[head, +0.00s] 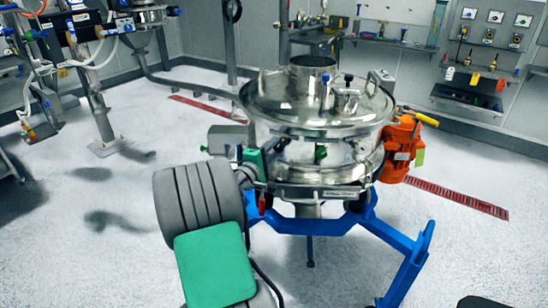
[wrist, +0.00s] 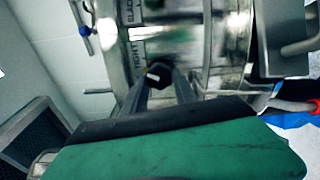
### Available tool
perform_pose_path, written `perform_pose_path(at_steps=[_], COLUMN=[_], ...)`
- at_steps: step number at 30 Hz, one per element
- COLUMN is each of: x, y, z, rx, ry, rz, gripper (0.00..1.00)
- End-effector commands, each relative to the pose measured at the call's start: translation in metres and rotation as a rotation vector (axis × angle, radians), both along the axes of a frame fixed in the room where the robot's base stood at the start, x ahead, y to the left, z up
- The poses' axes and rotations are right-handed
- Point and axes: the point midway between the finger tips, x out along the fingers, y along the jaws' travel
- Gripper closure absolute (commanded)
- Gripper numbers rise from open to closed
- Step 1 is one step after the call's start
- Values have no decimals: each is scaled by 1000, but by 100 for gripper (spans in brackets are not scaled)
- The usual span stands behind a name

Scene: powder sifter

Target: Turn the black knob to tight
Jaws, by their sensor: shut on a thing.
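The black knob (wrist: 158,71) shows in the wrist view, on the side of the shiny steel sifter (head: 345,110). My gripper (wrist: 162,79) has its two grey fingers on either side of the knob and is shut on it. A pale label strip (wrist: 136,45) beside the knob reads "TIGHT" nearest it and "SLACK" farther up. A light mark shows on the knob's face, but its exact setting cannot be told. In the head view the knob is hidden, and my arm reaches the sifter's left side.
A blue stand (head: 400,240) carries the sifter. An orange motor (head: 398,145) is on its right. A red-tipped handle (wrist: 300,106) lies right of my gripper. A wall shelf (head: 385,42) is at the back. Pale floor is open at left.

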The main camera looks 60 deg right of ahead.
Motion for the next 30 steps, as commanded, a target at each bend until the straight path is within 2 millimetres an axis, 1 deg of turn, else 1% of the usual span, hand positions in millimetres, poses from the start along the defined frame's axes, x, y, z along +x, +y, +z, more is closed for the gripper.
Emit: perform_pose_path(at_steps=[1, 6, 12, 19, 30], x=[-1, 0, 0, 0, 0], y=[0, 0, 0, 0, 0], z=[-4, -4, -2, 0, 0], rx=[-3, -8, -13, -14, -15], ry=[-40, -161, -259, -310, -318], rz=[-1, 0, -1, 0, 0], gripper=[100, 100, 100, 100, 100])
